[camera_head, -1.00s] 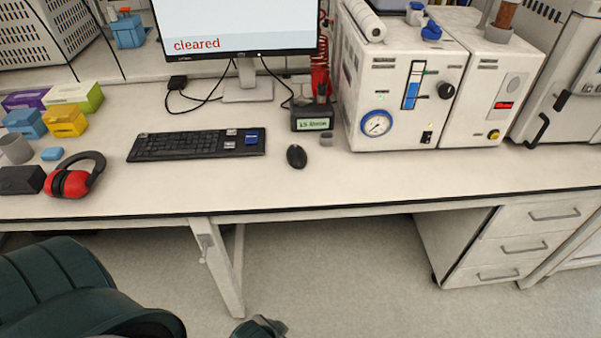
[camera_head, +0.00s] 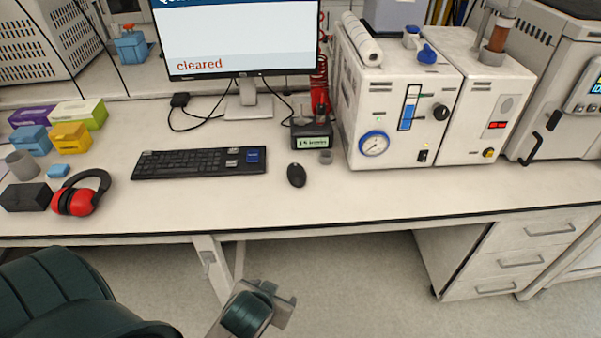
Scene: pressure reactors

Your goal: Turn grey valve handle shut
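I cannot pick out a grey valve handle for certain. The white reactor unit (camera_head: 400,95) at the right of the bench has a blue valve handle (camera_head: 427,53) on top and a black knob (camera_head: 441,112) on its front. A round blue-rimmed gauge (camera_head: 374,143) is below. A dark teal and grey part of my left arm (camera_head: 250,308) shows at the bottom centre, in front of and below the bench edge, far from the unit. Its fingertips cannot be made out. My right gripper is out of view.
A monitor (camera_head: 237,37) reading "cleared" stands behind a keyboard (camera_head: 198,163) and mouse (camera_head: 296,175). Red ear defenders (camera_head: 74,201) and several small boxes are at the left. The bench front is mostly clear. A drawer cabinet (camera_head: 520,250) is below right.

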